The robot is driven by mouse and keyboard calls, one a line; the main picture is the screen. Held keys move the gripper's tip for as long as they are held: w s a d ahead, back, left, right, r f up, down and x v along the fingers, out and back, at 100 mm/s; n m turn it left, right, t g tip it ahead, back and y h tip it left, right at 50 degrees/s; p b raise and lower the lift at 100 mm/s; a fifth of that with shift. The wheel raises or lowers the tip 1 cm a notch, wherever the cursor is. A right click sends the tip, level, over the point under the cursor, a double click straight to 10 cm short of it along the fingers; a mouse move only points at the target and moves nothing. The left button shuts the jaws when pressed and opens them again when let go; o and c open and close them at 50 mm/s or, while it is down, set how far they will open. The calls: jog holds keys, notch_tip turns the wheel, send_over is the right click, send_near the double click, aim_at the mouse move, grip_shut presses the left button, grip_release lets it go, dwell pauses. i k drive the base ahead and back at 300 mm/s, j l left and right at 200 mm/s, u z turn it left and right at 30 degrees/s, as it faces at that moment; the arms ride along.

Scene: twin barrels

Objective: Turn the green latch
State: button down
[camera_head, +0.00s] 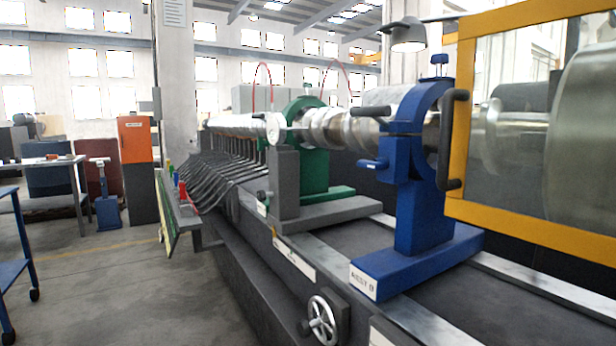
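A green ring-shaped stand (318,165) stands on the machine bed in the middle of the picture, around a shiny metal shaft (350,132). Its lower front is partly hidden by a grey block (284,182). A small green-tipped lever (175,177) shows among coloured ones at the bed's left end. My gripper is not in view.
A blue stand (425,215) marked ASSY B, with a blue side handle (373,164), is nearer at the right. A yellow-framed guard (530,236) with a dark handle (453,140) stands close right. A handwheel (322,321) sits low in front.

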aim_at(261, 144)
jog(key=j, duration=0.45)
jog(key=i+j, duration=0.1)
jog(key=j, duration=0.3)
jog(key=i+j+u, duration=0.1)
jog(key=i+j, duration=0.4)
jog(key=i+j+u, duration=0.15)
jog(key=i+j, duration=0.3)
jog(key=i, duration=0.25)
jog(key=i+l+u, duration=0.1)
jog(key=i+l, duration=0.85)
